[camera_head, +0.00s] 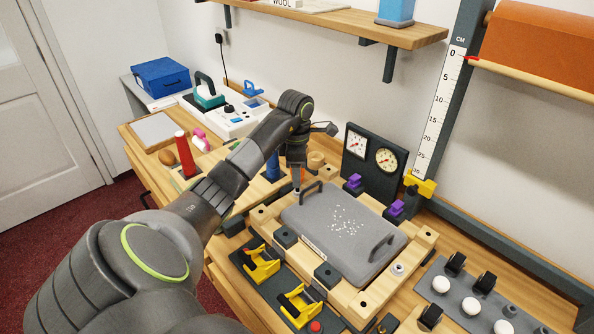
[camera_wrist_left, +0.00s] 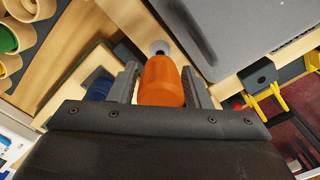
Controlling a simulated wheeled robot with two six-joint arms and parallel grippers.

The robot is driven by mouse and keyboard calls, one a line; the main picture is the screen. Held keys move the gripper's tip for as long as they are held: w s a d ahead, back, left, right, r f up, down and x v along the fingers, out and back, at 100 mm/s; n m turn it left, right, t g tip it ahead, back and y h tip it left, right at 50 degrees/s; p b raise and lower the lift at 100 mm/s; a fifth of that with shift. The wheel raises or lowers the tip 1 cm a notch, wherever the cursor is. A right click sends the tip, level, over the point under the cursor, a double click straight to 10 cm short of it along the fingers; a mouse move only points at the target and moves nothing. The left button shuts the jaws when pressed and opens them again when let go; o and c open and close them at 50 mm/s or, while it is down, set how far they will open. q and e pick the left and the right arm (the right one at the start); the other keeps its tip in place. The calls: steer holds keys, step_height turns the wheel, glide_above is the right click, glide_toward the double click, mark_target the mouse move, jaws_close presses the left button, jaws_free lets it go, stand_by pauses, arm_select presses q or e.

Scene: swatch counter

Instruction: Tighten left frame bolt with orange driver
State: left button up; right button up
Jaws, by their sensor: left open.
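The orange driver (camera_wrist_left: 162,82) stands between the two fingers of my left gripper (camera_wrist_left: 159,70) in the left wrist view, its far end over the left frame bolt (camera_wrist_left: 159,47), a round silver head on the wooden frame. Whether its tip sits in the bolt I cannot tell. The left gripper is open around the handle. In the head view my left gripper (camera_head: 297,163) points down at the frame's far left corner, where only a little orange shows. The wooden frame (camera_head: 372,302) surrounds a grey lidded panel (camera_head: 300,212). Another silver bolt (camera_head: 397,269) is at its right corner. My right gripper is out of view.
Yellow clamps (camera_head: 262,265) stand along the front of the frame, and purple clamps (camera_head: 396,208) along the back. A dark panel with two dials (camera_head: 387,160) rises behind.

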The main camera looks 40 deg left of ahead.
arm_select(q)
steer(key=n+p, duration=0.1)
steer(key=n, duration=0.5)
steer(key=shift+r, duration=0.1)
steer(key=n+p, duration=0.1)
steer(key=n, duration=0.4)
steer(key=shift+n, duration=0.3)
